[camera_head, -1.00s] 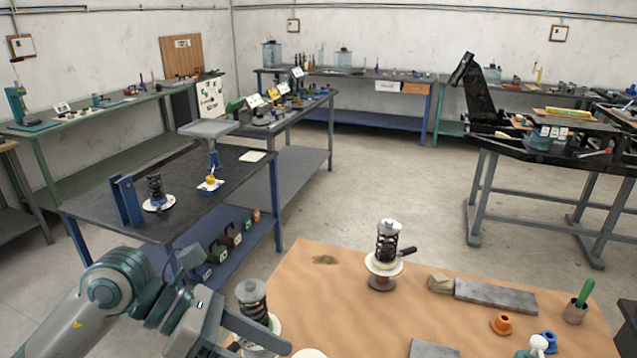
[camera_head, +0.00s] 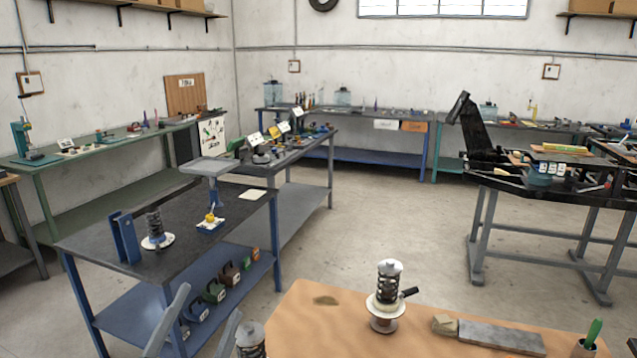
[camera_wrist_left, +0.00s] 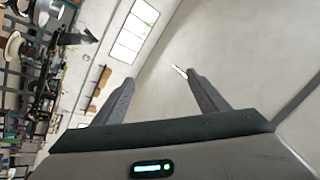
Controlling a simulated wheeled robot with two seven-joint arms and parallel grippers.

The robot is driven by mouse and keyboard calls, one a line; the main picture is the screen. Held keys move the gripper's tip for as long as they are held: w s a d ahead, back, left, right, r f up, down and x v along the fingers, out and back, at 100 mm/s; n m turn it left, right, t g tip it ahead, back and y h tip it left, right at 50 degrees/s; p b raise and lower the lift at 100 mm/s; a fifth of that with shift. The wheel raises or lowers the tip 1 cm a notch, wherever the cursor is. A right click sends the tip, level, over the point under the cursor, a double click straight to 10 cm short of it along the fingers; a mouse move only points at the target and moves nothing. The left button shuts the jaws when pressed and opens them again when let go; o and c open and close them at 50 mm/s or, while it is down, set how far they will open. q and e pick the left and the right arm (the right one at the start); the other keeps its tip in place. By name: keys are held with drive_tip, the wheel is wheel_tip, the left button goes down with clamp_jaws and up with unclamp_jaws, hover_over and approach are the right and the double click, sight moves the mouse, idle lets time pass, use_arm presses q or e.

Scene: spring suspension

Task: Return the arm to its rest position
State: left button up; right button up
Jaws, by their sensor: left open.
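My left gripper (camera_head: 205,315) shows at the bottom of the head view, left of the brown table; only its two fingers are in the picture. The fingers are spread apart with nothing between them. In the left wrist view the open fingers (camera_wrist_left: 150,85) point toward a pale wall and a window, and the gap is empty. The rest of my left arm is out of the head view. My right gripper is not in view.
A spring unit (camera_head: 387,295) stands on the brown table (camera_head: 300,335), and another spring top (camera_head: 250,340) shows close to my left gripper's right finger. A grey block (camera_head: 500,335) lies further right. A dark workbench (camera_head: 190,225) stands behind the gripper. Open floor (camera_head: 390,220) lies beyond.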

use_arm(q)
drive_tip(key=s+a+f+n+g+y, duration=0.2)
drive_tip(key=f+n+g, duration=0.1)
drive_tip(key=f, duration=0.5)
drive_tip(key=s+a+f+n+g+y, duration=0.2)
drive_tip(key=f+n+g, duration=0.1)
drive_tip(key=f, duration=0.6)
drive_tip(key=s+a+f+n+g+y, duration=0.2)
drive_tip(key=a+f+n+g+y, duration=0.15)
drive_tip(key=f, duration=0.45)
drive_tip(key=s+d+f+g+h, duration=0.1)
drive_tip(key=s+f+g, duration=0.5)
drive_tip(key=s, duration=0.4)
drive_tip(key=s+d+f+g+h, duration=0.1)
drive_tip(key=s+d+f+g, duration=0.15)
drive_tip(key=s+f, duration=0.7)
drive_tip(key=s+f+g, duration=0.1)
drive_tip(key=s+f, duration=0.1)
drive_tip(key=f, duration=1.3)
drive_tip(key=s+f+g, duration=0.1)
drive_tip(key=s+f, duration=0.1)
drive_tip(key=f, duration=1.3)
drive_tip(key=s+a+f, duration=0.2)
drive_tip(key=s+f, duration=0.5)
drive_tip(key=s, duration=0.1)
drive_tip(key=s+a+f+g, duration=0.1)
drive_tip(key=s+f, duration=0.7)
drive_tip(key=shift+s+a+f+g, duration=0.2)
drive_tip(key=shift+s+a+g, duration=0.1)
drive_tip(key=shift+s+a, duration=0.05)
